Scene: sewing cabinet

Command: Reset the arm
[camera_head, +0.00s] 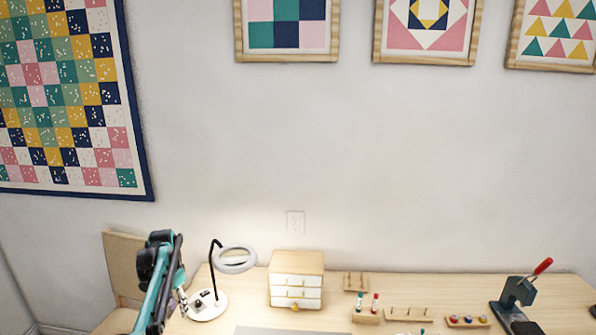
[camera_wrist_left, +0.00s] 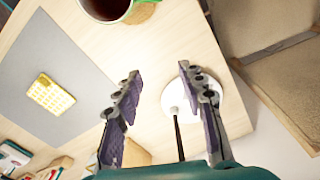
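My left arm (camera_head: 160,285) rises at the lower left of the head view, in front of the table's left end and the chair. In the left wrist view my left gripper (camera_wrist_left: 155,87) has its two fingers spread wide apart. Nothing is between them; they are above the wooden table (camera_wrist_left: 75,25). The white lamp base (camera_wrist_left: 203,95) shows behind one finger, apart from the grip as far as I can tell. My right arm and gripper are in neither view.
A ring lamp (camera_head: 235,260) stands close right of my left arm. A small drawer cabinet (camera_head: 297,264), spool racks (camera_head: 407,314) and a red-handled press (camera_head: 518,292) stand along the table. A cup (camera_wrist_left: 106,8) and a yellow piece on a grey mat (camera_wrist_left: 45,60) show below.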

